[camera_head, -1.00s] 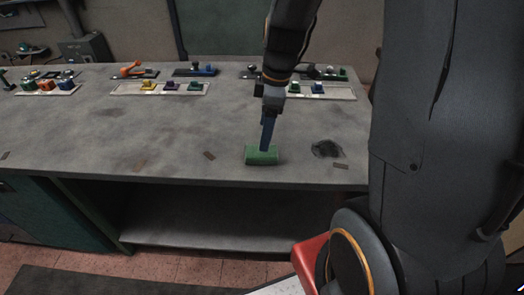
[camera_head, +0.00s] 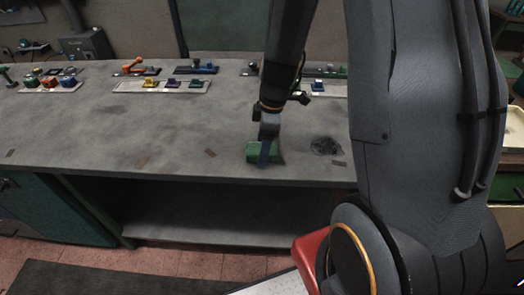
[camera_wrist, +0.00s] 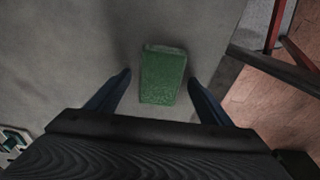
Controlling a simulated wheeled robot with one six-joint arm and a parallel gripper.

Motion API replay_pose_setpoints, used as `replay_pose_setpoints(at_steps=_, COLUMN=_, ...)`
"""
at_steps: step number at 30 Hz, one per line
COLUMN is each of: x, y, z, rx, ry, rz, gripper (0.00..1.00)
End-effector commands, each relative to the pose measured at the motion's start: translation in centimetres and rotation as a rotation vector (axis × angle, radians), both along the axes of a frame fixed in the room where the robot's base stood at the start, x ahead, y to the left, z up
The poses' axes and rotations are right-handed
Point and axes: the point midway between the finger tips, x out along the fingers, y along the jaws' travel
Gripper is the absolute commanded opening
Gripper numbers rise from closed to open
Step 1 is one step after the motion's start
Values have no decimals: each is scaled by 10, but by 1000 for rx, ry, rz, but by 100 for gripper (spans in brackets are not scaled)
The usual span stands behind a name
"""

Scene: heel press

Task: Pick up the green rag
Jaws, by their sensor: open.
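The green rag (camera_head: 254,149) is a small folded block lying on the grey workbench, close to its front edge. In the wrist view the green rag (camera_wrist: 162,76) lies between and just beyond the two blue fingers. My gripper (camera_head: 265,160) is at the rag in the head view, and its fingers partly cover the rag's right side. In the wrist view my gripper (camera_wrist: 158,82) is open and empty, with one finger on each side of the rag and a gap to each. I cannot tell whether the fingertips touch the bench.
The workbench (camera_head: 120,135) is clear around the rag except for a dark stain (camera_head: 325,146) to its right. Trays with coloured parts stand along the back, such as a white tray (camera_head: 125,87). An orange-handled tool (camera_head: 132,64) lies behind it. The bench's front edge is near the rag.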

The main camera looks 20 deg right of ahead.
Motion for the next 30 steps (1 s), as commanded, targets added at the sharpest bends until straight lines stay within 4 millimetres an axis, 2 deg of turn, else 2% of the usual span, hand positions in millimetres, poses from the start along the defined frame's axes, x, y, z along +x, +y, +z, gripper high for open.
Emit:
replay_pose_setpoints(at_steps=5, x=0, y=0, z=0, rx=0, ry=-1, rz=0, gripper=73)
replay_pose_setpoints(at_steps=12, x=0, y=0, z=0, rx=0, ry=-1, rz=0, gripper=33)
replay_pose_setpoints(at_steps=13, x=0, y=0, z=0, rx=0, ry=-1, rz=0, gripper=30)
replay_pose_setpoints(at_steps=23, x=1, y=0, z=3, rx=-1, ry=-2, rz=1, gripper=29)
replay_pose_setpoints(at_steps=30, x=1, y=0, z=24, rx=-1, ry=-5, rz=2, gripper=29)
